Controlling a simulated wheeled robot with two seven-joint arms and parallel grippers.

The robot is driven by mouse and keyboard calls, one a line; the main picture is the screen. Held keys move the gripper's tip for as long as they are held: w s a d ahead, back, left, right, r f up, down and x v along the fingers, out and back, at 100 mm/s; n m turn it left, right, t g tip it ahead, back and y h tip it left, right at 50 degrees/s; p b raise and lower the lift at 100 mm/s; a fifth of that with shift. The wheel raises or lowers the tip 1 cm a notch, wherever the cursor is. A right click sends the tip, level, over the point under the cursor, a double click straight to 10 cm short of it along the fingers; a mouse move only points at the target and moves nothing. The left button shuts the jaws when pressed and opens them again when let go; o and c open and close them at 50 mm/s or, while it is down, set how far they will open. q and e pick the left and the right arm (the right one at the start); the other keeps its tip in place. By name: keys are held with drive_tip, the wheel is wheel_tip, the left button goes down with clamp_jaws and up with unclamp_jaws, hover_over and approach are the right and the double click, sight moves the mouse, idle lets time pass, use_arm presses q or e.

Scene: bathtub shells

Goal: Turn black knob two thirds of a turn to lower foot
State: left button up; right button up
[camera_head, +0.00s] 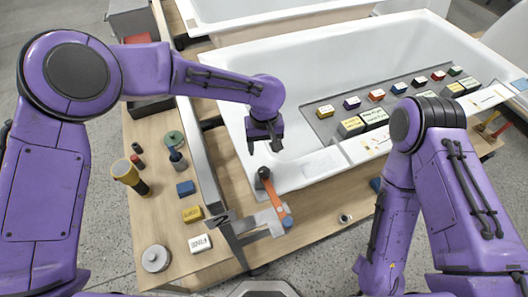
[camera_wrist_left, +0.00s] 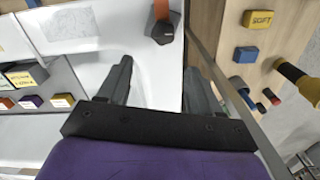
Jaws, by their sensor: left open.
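A black knob (camera_head: 264,174) stands on the front corner of the white tub shell, with an orange bar running down from it. It also shows in the left wrist view (camera_wrist_left: 161,31) at the top, beyond the fingertips. My left gripper (camera_head: 265,148) is open and empty, pointing down over the tub's corner, a little behind the knob in the head view. Its two dark fingers (camera_wrist_left: 157,65) are spread, and the knob is outside them. I cannot see the foot for certain. My right arm comes in from the right, and its gripper is out of view.
The white tub (camera_head: 235,105) holds a grey tray with several labelled coloured blocks. Left of it, a wooden bench (camera_head: 165,215) carries a yellow-and-black handle (camera_head: 130,176), a blue block (camera_head: 185,188), a yellow block (camera_head: 192,214) and a white block (camera_head: 201,243). A metal rail edges the bench.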

use_arm(q)
drive_tip(key=p, duration=0.2)
hover_over(264, 171)
drive_tip(key=s, duration=0.1)
wheel_tip(264, 171, down, 6)
drive_tip(key=shift+r, duration=0.15)
drive_tip(key=f, duration=0.1)
drive_tip(key=w+f, duration=0.1)
drive_tip(key=f, duration=0.2)
drive_tip(key=shift+w+p, duration=0.4)
drive_tip(key=shift+s+r, duration=0.15)
drive_tip(key=shift+s, duration=0.2)
drive_tip(key=shift+c, duration=0.4)
drive_tip(key=shift+s+r, duration=0.1)
drive_tip(key=c, duration=1)
use_arm(e)
drive_tip(key=s+r, duration=0.2)
drive_tip(key=r, duration=0.1)
drive_tip(key=shift+r, duration=0.1)
